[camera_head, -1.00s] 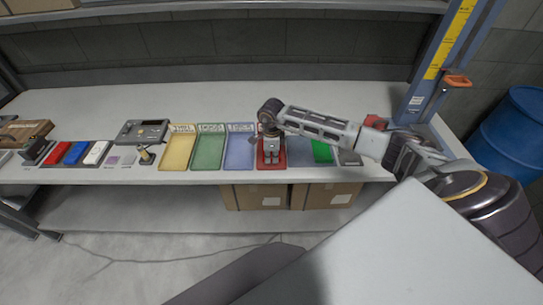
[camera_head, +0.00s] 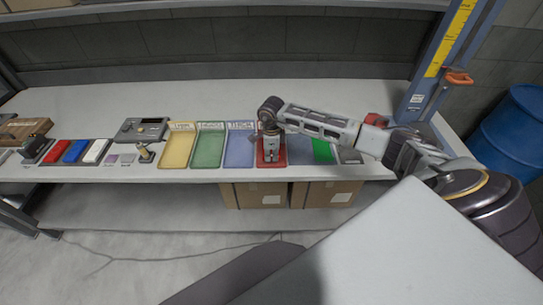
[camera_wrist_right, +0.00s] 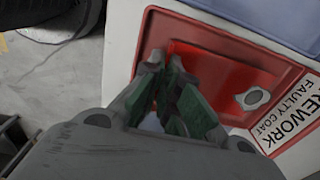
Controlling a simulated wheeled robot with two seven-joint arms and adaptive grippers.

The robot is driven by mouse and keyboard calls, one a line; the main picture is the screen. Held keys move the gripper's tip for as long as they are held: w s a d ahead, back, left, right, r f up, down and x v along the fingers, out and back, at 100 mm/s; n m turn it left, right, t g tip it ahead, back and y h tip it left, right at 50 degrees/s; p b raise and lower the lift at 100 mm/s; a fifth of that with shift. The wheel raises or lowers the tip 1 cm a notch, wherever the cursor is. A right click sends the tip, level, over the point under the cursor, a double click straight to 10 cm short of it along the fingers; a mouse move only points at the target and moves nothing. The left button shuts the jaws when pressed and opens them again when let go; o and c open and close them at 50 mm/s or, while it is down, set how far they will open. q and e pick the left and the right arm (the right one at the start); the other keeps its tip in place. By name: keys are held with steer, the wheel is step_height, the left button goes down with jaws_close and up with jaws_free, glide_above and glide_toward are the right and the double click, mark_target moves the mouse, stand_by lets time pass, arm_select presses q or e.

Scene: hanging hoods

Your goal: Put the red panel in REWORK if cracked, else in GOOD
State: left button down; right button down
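My right gripper (camera_head: 270,155) is over the red REWORK tray (camera_head: 284,163), pointing down. In the right wrist view the gripper (camera_wrist_right: 166,66) has its tips close together with a narrow gap, and no held thing can be made out. A red block (camera_head: 57,152) lies at the left of the bench beside blue and white ones. My left gripper is out of view.
Yellow (camera_head: 177,150), green (camera_head: 209,150) and blue (camera_head: 240,150) trays stand left of the red one. A grey device (camera_head: 142,130) stands left of them. The bench behind the trays is clear.

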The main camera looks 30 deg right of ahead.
steer(key=shift+f+b, duration=0.5)
steer(key=shift+f, duration=0.05)
stand_by(0.6)
steer(key=c, duration=1.6)
jaws_free()
steer(key=shift+o, duration=0.2)
step_height(320, 180, up, 12)
